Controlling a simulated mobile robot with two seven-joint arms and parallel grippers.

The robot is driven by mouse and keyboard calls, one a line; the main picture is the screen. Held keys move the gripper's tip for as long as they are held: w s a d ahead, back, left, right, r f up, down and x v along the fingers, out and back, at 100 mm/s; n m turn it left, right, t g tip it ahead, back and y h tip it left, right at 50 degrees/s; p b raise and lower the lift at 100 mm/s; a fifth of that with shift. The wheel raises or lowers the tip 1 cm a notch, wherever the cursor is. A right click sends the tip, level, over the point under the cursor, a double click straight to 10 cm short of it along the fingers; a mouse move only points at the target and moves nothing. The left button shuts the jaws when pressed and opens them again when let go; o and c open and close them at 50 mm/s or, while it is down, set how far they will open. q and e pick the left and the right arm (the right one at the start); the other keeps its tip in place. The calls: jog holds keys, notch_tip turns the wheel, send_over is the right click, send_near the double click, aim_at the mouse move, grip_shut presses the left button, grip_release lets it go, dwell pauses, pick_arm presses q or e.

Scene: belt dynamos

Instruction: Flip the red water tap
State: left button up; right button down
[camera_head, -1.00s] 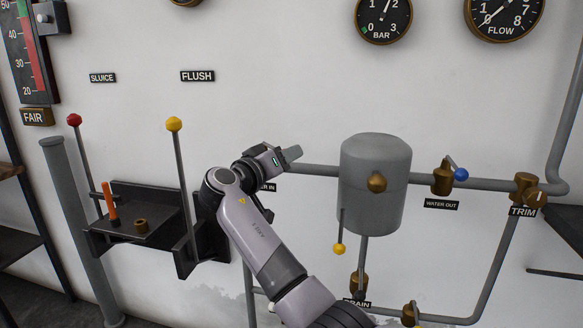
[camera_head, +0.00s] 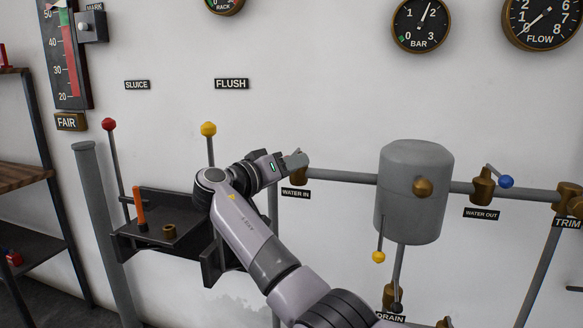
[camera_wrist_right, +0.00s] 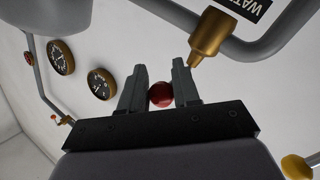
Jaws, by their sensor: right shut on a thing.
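The red water tap is the WATER IN tap, a brass valve (camera_head: 298,177) on the grey pipe left of the tank. It also shows as a brass body (camera_wrist_right: 211,35) in the right wrist view. Its round red knob (camera_wrist_right: 161,95) sits between the fingers of my right gripper (camera_wrist_right: 159,85), which is shut on it. In the head view my right gripper (camera_head: 296,160) is just above the valve and hides the knob and lever. My left gripper is not in view.
The grey tank (camera_head: 414,200) stands right of the tap, with a yellow-knobbed lever (camera_head: 379,257). The blue-knobbed WATER OUT tap (camera_head: 505,181) is farther right. A dark bracket shelf (camera_head: 165,235) with an orange-handled tool (camera_head: 140,205) and the yellow-knobbed FLUSH lever (camera_head: 208,130) are left.

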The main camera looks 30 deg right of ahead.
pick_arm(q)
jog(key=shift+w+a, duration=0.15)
pick_arm(e)
jog(key=shift+w+a+r+m+g, duration=0.3)
jog(key=shift+r+m+g, duration=0.1)
jog(key=shift+r+g, duration=0.1)
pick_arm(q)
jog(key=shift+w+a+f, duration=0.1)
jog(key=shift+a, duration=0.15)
pick_arm(e)
jog(key=shift+w+a+r+m+g, duration=0.1)
jog(key=shift+m+g, duration=0.2)
jog(key=c, duration=1.2)
grip_release()
jog(key=o, duration=0.5)
jog(key=shift+w+a, duration=0.1)
jog(key=shift+w, duration=0.1)
jog(key=shift+o, duration=0.2)
jog(key=shift+a+f, duration=0.1)
jog(key=shift+f, duration=0.1)
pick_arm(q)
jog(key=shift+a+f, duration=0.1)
pick_arm(e)
jog(key=shift+f, duration=0.1)
jog(key=s+a, duration=0.1)
jog(key=a, duration=0.5)
jog(key=shift+s+a, duration=0.2)
jog(key=shift+a, duration=0.2)
